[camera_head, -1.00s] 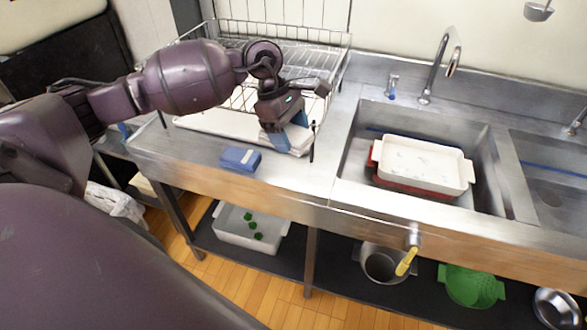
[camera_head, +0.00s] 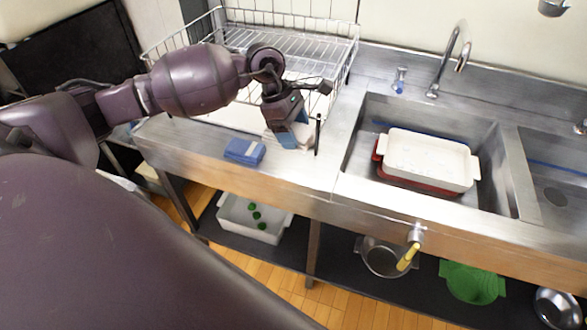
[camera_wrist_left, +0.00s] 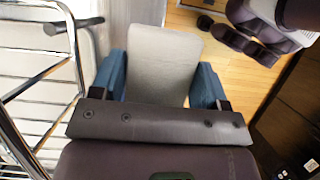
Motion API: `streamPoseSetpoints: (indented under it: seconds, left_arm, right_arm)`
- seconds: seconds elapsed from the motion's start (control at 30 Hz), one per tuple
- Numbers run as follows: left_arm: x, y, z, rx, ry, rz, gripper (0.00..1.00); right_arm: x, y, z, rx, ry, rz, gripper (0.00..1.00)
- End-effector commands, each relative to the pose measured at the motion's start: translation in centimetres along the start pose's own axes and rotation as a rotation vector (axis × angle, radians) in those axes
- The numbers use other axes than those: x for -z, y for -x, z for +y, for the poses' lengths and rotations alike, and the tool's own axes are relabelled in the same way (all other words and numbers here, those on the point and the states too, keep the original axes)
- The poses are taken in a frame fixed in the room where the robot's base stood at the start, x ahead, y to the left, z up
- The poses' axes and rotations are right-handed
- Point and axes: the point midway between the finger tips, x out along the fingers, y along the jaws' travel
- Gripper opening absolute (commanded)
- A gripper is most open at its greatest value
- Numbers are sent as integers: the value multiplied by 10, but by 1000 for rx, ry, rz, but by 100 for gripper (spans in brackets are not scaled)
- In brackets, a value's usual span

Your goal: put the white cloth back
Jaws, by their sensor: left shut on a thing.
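My left gripper (camera_head: 290,137) has blue fingers and is over the counter in front of the wire rack. It is shut on the white cloth (camera_head: 305,132), which is partly hidden by the fingers in the head view. In the left wrist view, the cloth (camera_wrist_left: 162,62) is a pale, flat, folded-looking piece between the two blue fingers (camera_wrist_left: 158,84). I cannot tell whether its underside touches the counter. My right gripper is not in view.
A folded blue cloth (camera_head: 244,151) lies on the counter, left of the gripper. The wire dish rack (camera_head: 335,45) stands behind it. A white dish (camera_head: 430,147) stacked on a red one sits in the sink at the right. The counter front edge (camera_head: 235,180) is close.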

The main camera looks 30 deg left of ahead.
Motion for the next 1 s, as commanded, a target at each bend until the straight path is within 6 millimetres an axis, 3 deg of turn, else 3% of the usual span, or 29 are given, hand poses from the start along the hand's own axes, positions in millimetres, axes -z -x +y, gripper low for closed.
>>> streamPoseSetpoints:
  seconds: [0.2,0.4,0.67,1.0]
  left_arm:
    - [18,-45,0,2,3,-2,45]
    - [31,-76,0,0,1,-1,45]
    - [38,-91,0,-1,0,0,45]
    - [50,-123,0,-1,0,0,45]
  right_arm:
    - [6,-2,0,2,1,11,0]
    - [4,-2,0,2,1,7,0]
    - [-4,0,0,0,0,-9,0]
    - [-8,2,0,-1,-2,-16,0]
